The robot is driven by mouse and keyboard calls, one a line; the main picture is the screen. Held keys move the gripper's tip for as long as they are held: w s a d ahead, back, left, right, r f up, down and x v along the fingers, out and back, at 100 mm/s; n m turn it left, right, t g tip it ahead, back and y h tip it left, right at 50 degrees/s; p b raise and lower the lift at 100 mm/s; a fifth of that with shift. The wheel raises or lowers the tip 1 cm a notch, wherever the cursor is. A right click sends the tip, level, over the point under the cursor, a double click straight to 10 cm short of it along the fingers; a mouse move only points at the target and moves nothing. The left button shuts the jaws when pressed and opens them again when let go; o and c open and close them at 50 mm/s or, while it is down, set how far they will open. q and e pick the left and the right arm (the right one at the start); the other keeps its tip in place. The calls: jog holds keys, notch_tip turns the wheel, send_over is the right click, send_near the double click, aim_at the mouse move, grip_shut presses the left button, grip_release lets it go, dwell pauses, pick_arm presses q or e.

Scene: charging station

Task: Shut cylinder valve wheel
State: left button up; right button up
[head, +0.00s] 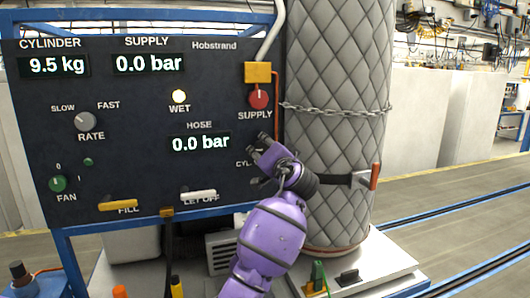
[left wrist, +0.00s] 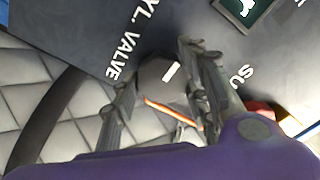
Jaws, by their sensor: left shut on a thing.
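The cylinder valve wheel (left wrist: 152,75) is a dark grey knob with a white mark on its face, by the "CYL. VALVE" lettering in the left wrist view. My left gripper (left wrist: 160,85) has one finger on either side of it and is shut on it. In the head view my left gripper (head: 257,160) is at the lower right edge of the dark panel (head: 130,140), over the partly covered "CYL" label. It hides the wheel there. My right gripper is in neither view.
The panel reads 9.5 kg for the cylinder and 0.0 bar for supply and hose. The red supply knob (head: 258,99) is just above my gripper. A quilted grey cylinder (head: 340,80) with a chain (head: 335,110) stands close on the right. The yellow fill handle (head: 118,205) is lower left.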

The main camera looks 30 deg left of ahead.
pick_arm(q)
jog(key=shift+f+m, duration=0.1)
jog(key=shift+m, duration=0.2)
jog(key=shift+s+a+f+m, duration=0.1)
jog(key=shift+m, duration=8.5)
jog(key=o, duration=1)
jog(key=shift+o, duration=0.7)
jog(key=shift+s+r, duration=0.1)
jog(key=shift+r, duration=0.1)
